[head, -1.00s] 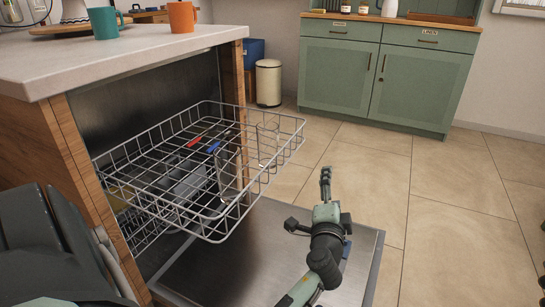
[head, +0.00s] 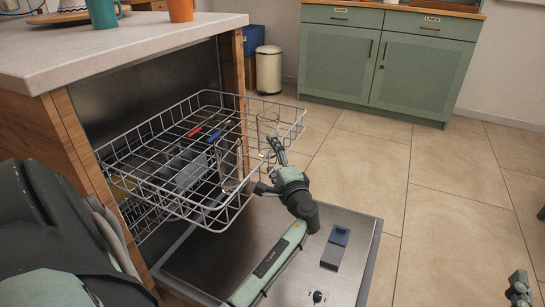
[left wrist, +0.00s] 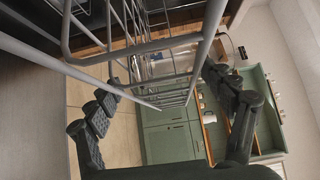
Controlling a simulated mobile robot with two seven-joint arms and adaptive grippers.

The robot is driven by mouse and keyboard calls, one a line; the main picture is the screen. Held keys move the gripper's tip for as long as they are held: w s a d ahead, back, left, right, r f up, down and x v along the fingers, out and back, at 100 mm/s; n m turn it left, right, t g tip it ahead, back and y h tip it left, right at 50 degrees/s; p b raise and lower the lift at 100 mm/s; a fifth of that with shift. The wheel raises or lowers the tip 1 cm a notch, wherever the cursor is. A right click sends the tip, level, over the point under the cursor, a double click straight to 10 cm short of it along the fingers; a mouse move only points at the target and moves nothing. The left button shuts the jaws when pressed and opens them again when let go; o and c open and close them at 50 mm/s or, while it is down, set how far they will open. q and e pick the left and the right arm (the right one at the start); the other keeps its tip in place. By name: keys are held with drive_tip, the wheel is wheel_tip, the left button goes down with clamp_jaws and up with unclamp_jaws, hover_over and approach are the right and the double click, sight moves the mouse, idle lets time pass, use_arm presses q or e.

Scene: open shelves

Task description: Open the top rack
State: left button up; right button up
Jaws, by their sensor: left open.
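The top rack (head: 178,205) is a grey wire basket standing out of the dishwasher over its lowered door (head: 235,255). It holds a clear glass and a few red- and blue-handled utensils. My left gripper (head: 275,150) is at the rack's right-hand outer side in the head view. In the left wrist view its two fingers (left wrist: 165,90) are spread apart, with the rack's rim wires (left wrist: 205,50) running between them. I cannot tell whether they touch the wire. Part of what looks like my right gripper (head: 520,285) shows at the bottom right corner, too little to tell its state.
A lower rack (head: 145,218) shows beneath the top rack. The counter (head: 120,45) above carries a teal mug (head: 103,13) and an orange cup (head: 181,9). A green cabinet (head: 385,65) and a cream bin (head: 268,70) stand at the back. The tiled floor to the right is clear.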

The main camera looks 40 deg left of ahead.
sight(248, 159)
use_arm(q)
drive_tip(key=shift+c, duration=0.5)
drive_tip(key=shift+r, duration=0.1)
drive_tip(key=c, duration=1.5)
drive_tip(key=a, duration=0.2)
drive_tip(key=s+a, duration=0.1)
drive_tip(key=a, duration=0.2)
drive_tip(key=s+a, duration=0.1)
drive_tip(key=a, duration=0.2)
drive_tip(key=shift+s+r, duration=0.15)
drive_tip(key=shift+r, duration=0.05)
use_arm(e)
drive_tip(key=shift+w+d+f, duration=0.1)
drive_tip(key=shift+d+f, duration=0.15)
drive_tip(key=shift+f, duration=0.35)
use_arm(q)
drive_tip(key=o, duration=1.6)
use_arm(e)
drive_tip(key=shift+f, duration=0.1)
use_arm(q)
drive_tip(key=shift+d+f, duration=0.1)
drive_tip(key=shift+f, duration=0.1)
